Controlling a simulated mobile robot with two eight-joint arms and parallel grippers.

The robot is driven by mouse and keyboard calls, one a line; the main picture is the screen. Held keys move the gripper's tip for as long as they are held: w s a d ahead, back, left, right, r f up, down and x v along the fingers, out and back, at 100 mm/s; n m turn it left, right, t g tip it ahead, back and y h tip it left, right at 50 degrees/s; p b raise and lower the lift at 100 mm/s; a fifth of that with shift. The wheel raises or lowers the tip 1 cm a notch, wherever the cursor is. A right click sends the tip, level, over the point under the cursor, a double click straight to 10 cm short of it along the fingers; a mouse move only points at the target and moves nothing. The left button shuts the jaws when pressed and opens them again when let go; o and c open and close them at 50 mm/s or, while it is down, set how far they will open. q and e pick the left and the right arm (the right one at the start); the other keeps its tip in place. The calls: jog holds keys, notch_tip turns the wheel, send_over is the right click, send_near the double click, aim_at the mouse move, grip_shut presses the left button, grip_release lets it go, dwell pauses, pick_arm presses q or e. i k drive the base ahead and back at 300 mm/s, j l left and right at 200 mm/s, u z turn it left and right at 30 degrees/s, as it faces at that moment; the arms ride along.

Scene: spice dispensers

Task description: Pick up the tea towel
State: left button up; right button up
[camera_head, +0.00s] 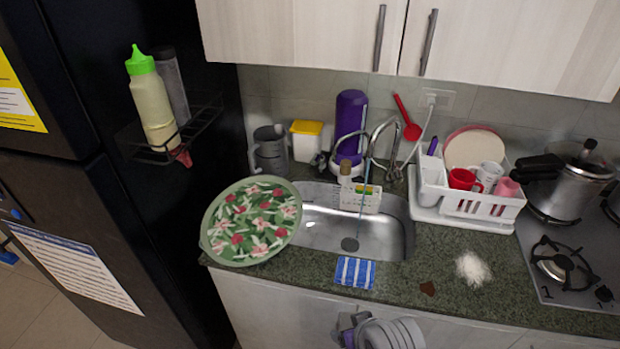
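A small blue-and-white striped cloth (355,272), which looks like the tea towel, lies folded flat on the front strip of the dark green counter (400,288), just in front of the sink (330,230). Nothing touches it from above. No gripper fingers can be made out in the head view. A grey ribbed shape (392,334) with a purplish part shows at the bottom centre, below the counter edge and the cloth; I cannot tell what it is.
A round floral tray (252,220) overhangs the counter left of the sink. White powder (473,268) and a brown scrap (428,288) lie right of the cloth. A dish rack (470,208) and stove (565,262) stand right. Bottles sit in a fridge-side rack (160,150).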

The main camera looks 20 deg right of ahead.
aim_at(358, 273)
jog(key=i+l+z, duration=0.1)
jog(key=l+z, duration=0.35)
jog(key=i+l+z, duration=0.15)
jog(key=l+z, duration=0.3)
